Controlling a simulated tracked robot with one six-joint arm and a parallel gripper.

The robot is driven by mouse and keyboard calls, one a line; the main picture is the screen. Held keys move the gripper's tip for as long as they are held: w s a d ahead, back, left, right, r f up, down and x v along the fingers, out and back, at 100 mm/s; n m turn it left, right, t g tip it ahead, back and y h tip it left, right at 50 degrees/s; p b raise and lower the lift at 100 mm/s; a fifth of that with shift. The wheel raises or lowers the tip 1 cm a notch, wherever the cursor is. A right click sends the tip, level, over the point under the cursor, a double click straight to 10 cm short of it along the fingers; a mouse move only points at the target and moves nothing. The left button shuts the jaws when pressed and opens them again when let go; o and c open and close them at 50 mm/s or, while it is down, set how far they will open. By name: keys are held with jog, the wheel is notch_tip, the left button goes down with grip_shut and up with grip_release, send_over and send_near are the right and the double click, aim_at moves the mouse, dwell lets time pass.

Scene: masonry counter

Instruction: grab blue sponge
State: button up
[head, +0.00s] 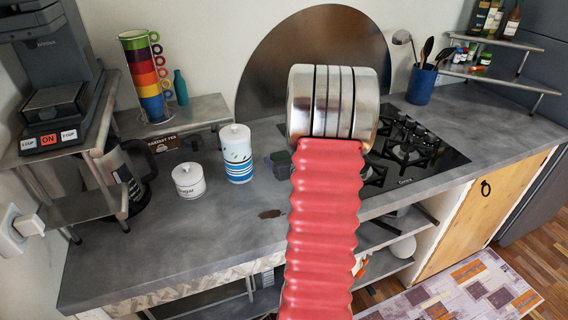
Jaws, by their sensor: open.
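I do not clearly see a blue sponge. A small dark grey-green object (279,160) lies on the counter (215,225) just left of my arm, partly hidden by it; I cannot tell what it is. My red ribbed arm with its banded metal end rises through the middle of the head view and covers part of the counter and hob. The jaws of my gripper do not show.
A white sugar jar (188,181) and a blue-striped canister (237,155) stand left of my arm. A coffee pot (131,180), stacked mugs (150,80) and a coffee machine (48,75) are further left. A gas hob (420,150) and blue utensil cup (421,86) are right.

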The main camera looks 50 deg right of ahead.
aim_at(283, 158)
jog(key=c, duration=1.1)
jog(key=shift+r, duration=0.1)
notch_tip(283, 158, up, 10)
jog(key=shift+f, duration=0.1)
dwell(0.3)
dwell(0.4)
